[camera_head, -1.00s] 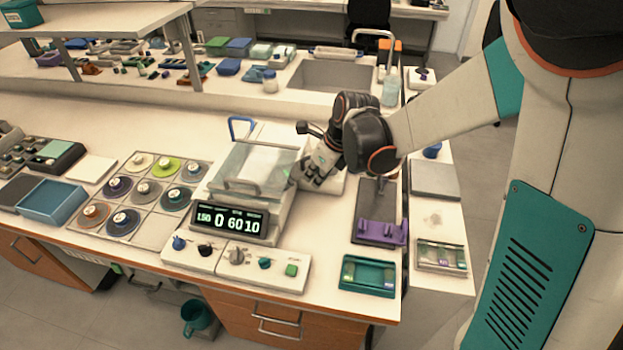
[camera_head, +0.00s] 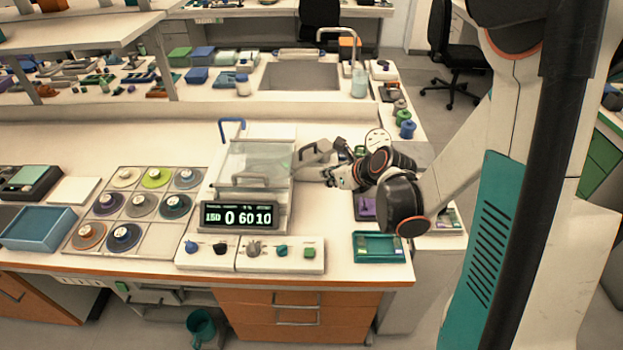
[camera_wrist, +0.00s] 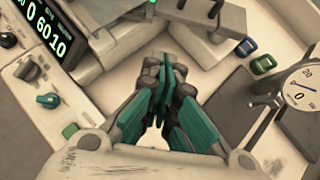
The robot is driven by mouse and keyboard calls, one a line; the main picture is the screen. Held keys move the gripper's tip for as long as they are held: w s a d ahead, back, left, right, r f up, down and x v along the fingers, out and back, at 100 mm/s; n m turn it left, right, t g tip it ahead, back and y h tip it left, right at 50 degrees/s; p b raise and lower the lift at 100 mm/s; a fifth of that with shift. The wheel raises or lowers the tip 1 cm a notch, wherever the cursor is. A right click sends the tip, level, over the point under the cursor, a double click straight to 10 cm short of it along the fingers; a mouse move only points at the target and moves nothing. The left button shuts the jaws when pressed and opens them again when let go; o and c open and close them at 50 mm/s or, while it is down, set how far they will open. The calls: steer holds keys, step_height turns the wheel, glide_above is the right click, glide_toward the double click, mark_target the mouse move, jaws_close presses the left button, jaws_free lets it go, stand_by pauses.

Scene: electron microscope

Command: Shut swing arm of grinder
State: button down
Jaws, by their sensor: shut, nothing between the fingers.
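The grinder (camera_head: 258,165) stands on the bench with a clear cover, a blue handle at its back left and a lit display (camera_head: 239,216). Its pale swing arm (camera_head: 314,156) shows at the right side, with a dark knob at its outer end, standing out from the body. My gripper (camera_head: 330,176) is right of the grinder, just in front of and below the swing arm. In the wrist view my gripper (camera_wrist: 163,80) has its teal fingers together with nothing in them. I cannot tell whether they touch the arm. My wrist partly hides the area behind it.
A control panel (camera_head: 250,254) with knobs lies in front of the grinder. A tray of round discs (camera_head: 140,206) is at left. A teal tray (camera_head: 380,247) sits at the front right. A dial gauge (camera_wrist: 299,95) stands right of my gripper. A sink (camera_head: 300,77) is behind.

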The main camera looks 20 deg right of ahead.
mark_target(301, 153)
steer(key=w+a+r+b+x, duration=0.1)
steer(key=b+x, duration=0.3)
steer(key=x, duration=0.8)
steer(key=shift+w+r, duration=0.35)
steer(key=shift+r, duration=0.15)
